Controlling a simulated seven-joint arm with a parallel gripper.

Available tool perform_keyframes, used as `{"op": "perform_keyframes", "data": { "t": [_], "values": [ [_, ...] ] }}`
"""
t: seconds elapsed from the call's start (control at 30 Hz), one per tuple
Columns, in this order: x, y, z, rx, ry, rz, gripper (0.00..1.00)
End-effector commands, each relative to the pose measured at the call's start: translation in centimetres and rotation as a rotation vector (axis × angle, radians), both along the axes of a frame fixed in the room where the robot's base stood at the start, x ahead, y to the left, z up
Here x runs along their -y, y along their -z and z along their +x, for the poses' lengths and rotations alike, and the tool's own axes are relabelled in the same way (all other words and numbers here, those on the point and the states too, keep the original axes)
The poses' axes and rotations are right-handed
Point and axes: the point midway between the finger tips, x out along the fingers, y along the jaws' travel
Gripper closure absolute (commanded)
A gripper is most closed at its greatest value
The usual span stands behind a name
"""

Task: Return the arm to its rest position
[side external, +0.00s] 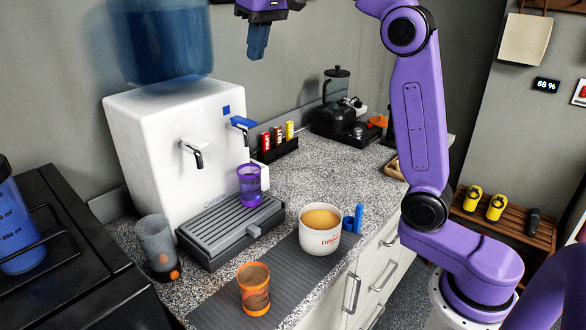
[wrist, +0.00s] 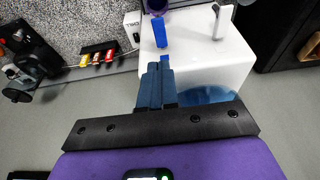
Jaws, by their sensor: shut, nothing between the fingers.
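My gripper (side external: 258,40) is raised high at the top of the side external view, above and a little right of the white water dispenser (side external: 150,130). Its fingers point down, shut and empty. In the wrist view my gripper's blue fingers (wrist: 155,84) are pressed together, with the dispenser's white body (wrist: 215,55) beyond them. The dispenser's blue tap lever (wrist: 160,32) also shows there. My arm rises from its base at the right and arches over the counter, touching nothing that I can see.
A purple cup (side external: 249,186) stands on the dispenser's drip tray (side external: 225,228). A white mug (side external: 319,240) with a blue handle and an orange cup (side external: 254,290) stand on the grey mat (side external: 283,268).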

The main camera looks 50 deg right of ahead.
Motion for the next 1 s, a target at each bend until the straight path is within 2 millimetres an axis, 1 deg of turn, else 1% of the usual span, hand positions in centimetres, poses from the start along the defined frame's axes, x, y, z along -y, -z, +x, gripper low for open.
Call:
{"op": "perform_keyframes", "data": {
  "t": [0.13, 0.23, 0.37, 0.47, 0.6, 0.73, 0.87, 1.0],
  "values": [
    [-0.9, 0.9, -0.5, -0.012, -0.044, -0.003, 1.0],
    [-2.3, 2.3, -1.4, -0.028, -0.111, -0.007, 1.0],
    [-4.4, 4.7, -3.4, -0.053, -0.22, -0.014, 1.0],
    [-5.7, 6.6, -5.2, -0.071, -0.303, -0.02, 1.0],
    [-7.2, 9.6, -8.4, -0.096, -0.42, -0.03, 1.0],
    [-8.1, 12.3, -11.9, -0.119, -0.526, -0.041, 1.0],
    [-8.4, 15.2, -15.8, -0.141, -0.633, -0.055, 1.0],
    [-8.0, 18.3, -20.2, -0.165, -0.746, -0.072, 1.0]
  ]
}}
